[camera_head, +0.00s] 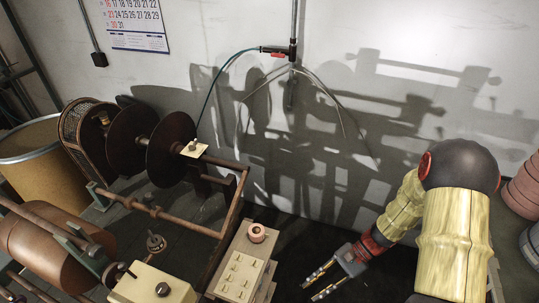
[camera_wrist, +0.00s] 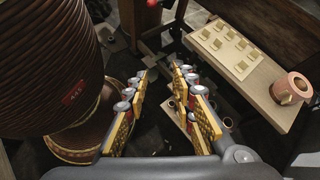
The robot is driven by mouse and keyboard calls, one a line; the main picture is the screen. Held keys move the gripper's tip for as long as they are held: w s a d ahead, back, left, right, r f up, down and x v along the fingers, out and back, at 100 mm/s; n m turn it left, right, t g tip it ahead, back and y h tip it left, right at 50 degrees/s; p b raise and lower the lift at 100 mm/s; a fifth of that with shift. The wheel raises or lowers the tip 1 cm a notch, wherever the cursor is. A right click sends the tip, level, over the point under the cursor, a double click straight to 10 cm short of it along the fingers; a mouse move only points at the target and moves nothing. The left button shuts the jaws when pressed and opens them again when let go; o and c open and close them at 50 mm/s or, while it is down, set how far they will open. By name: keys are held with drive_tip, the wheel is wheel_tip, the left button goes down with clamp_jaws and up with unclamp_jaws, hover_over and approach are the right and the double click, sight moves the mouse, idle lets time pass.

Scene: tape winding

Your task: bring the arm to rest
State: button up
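My gripper (camera_head: 310,291) hangs low at the right of the winding machine in the head view, pointing down and left. Its fingers are apart with nothing between them. In the wrist view the yellow-padded fingers (camera_wrist: 160,78) are also spread, over a dark floor area. My arm is bent, with its elbow above and to the right of the gripper. The fingers are apart from the cream panel (camera_head: 232,277) with several small pads, which shows at upper right in the wrist view (camera_wrist: 262,82).
A winding machine with dark discs (camera_head: 170,150) and a frame bar (camera_head: 234,200) stands left of my gripper. A large ribbed brown cylinder (camera_wrist: 50,60) is close on the left in the wrist view. A pale wall (camera_head: 420,60) with a hanging hose (camera_head: 222,70) is behind.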

drive_tip(key=s+d+r+n+t+h, duration=0.1)
drive_tip(key=s+r+n+t+h, duration=0.1)
drive_tip(key=r, duration=0.9)
drive_tip(key=s+d+r+n+t+h, duration=0.2)
drive_tip(key=r+n+t+h, duration=0.2)
drive_tip(key=r, duration=0.7)
drive_tip(key=s+d+r+n+t+h, duration=0.1)
drive_tip(key=r+n+t+h, duration=0.3)
drive_tip(key=r, duration=0.7)
drive_tip(key=shift+s+d+n, duration=0.35)
drive_tip(key=shift+s+n, duration=0.05)
drive_tip(key=shift+s, duration=0.45)
